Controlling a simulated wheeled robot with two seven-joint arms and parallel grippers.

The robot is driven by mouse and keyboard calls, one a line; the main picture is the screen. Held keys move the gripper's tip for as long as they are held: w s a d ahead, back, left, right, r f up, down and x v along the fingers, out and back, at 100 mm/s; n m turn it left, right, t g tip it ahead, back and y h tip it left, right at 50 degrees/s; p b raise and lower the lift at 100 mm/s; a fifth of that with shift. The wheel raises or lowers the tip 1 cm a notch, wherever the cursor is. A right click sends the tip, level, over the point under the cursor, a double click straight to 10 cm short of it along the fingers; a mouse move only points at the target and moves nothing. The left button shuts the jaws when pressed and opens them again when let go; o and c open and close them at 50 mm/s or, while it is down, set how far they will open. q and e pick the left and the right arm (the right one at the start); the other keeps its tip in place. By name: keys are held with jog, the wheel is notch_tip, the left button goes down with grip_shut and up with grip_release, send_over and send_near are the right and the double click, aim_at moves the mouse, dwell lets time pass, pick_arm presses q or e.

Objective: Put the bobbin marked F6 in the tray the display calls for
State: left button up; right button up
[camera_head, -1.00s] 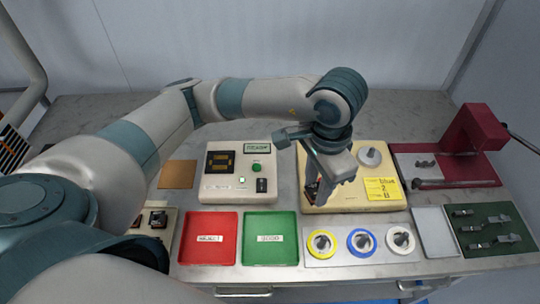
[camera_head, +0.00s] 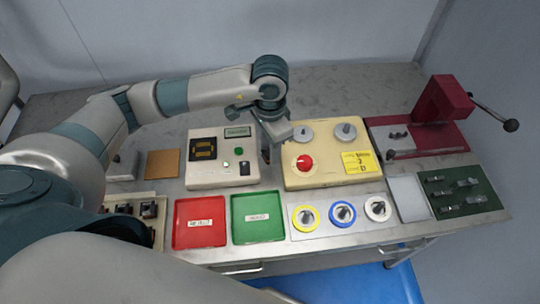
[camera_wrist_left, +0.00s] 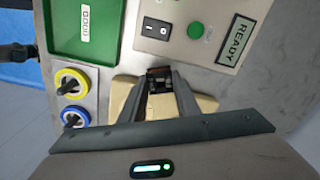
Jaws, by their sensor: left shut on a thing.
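My left gripper (camera_head: 267,156) is shut and hangs between the tester and the cream winder box. In the left wrist view its fingertips (camera_wrist_left: 160,78) close on a small dark thing (camera_wrist_left: 160,73), likely the bobbin; no F6 mark is legible. The red tray (camera_head: 200,222) with a label reading like REJECT and the green tray (camera_head: 258,217), labelled GOOD in the left wrist view (camera_wrist_left: 88,45), look empty apart from their labels. The tester (camera_head: 222,172) has a dark display (camera_head: 204,148) with yellow figures I cannot read. A small panel (camera_wrist_left: 240,40) reads READY. My right gripper is not in view.
The cream box (camera_head: 325,178) carries a red knob, two grey posts and a yellow note. Yellow, blue and white rings (camera_head: 342,213) sit in front. A red press (camera_head: 440,105) with a lever stands at right. A brown square (camera_head: 163,163) lies at left.

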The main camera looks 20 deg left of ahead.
pick_arm(q)
jog(key=shift+s+f+p, duration=0.1)
jog(key=shift+f+p, duration=0.35)
jog(key=shift+f, duration=0.1)
jog(key=shift+f+p, duration=0.5)
jog(key=shift+f, duration=0.95)
jog(key=shift+f, duration=0.2)
jog(key=o, duration=1.1)
jog(key=shift+o, duration=0.2)
